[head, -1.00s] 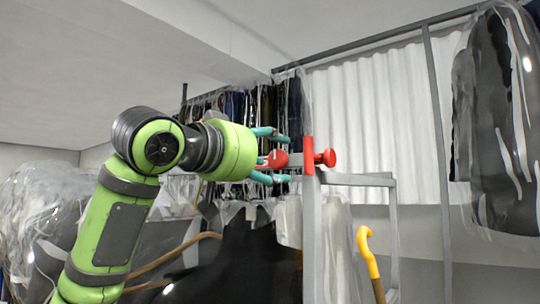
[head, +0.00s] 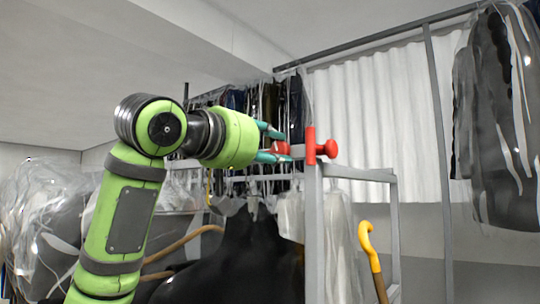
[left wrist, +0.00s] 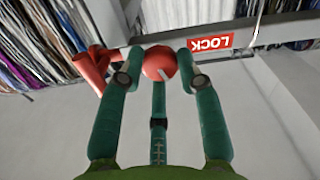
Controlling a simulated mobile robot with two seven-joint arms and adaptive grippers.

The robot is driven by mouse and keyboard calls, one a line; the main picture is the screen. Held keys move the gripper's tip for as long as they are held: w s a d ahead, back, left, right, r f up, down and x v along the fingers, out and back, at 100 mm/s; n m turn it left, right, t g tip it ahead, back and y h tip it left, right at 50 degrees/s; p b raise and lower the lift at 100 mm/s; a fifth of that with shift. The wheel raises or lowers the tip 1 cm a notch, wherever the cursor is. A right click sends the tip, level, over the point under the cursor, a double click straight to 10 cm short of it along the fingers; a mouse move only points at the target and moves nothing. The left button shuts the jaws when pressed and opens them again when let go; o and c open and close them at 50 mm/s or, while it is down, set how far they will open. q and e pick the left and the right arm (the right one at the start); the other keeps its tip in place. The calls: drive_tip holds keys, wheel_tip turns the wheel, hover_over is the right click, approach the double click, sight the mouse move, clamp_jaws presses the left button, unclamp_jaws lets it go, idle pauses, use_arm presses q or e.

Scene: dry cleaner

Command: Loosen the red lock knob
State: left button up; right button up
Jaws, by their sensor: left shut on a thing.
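The red lock knob (head: 281,148) is a round ball on the left side of a grey metal rail frame's upright. It also shows in the left wrist view (left wrist: 159,62), beside a red LOCK label (left wrist: 211,43) that appears upside down. My left gripper (head: 273,144), with teal fingers, reaches it from the left and is shut on it. In the left wrist view one finger lies on each side of the knob and a third lies below it. The fingers partly hide the knob in the head view. My right gripper is not in view.
Bagged garments (head: 240,250) hang below and behind. A yellow hook handle (head: 366,245) stands at right. Bagged clothes (head: 503,120) hang far right.

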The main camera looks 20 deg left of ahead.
use_arm(q)
drive_tip(key=n+b, duration=0.2)
drive_tip(key=n, duration=0.1)
drive_tip(key=shift+n, duration=0.4)
drive_tip(key=n+b, duration=0.1)
drive_tip(key=n, duration=0.2)
drive_tip(key=shift+n+b, duration=0.3)
drive_tip(key=shift+b, duration=0.05)
drive_tip(key=n+b, duration=0.1)
drive_tip(key=n, duration=0.2)
drive_tip(key=shift+n, duration=0.3)
drive_tip(key=shift+r+n+b, duration=0.15)
drive_tip(key=shift+n+b, duration=0.55)
drive_tip(key=shift+n, duration=0.9)
drive_tip(key=o, duration=1)
drive_tip(key=shift+o, duration=0.8)
drive_tip(key=shift+w, duration=0.15)
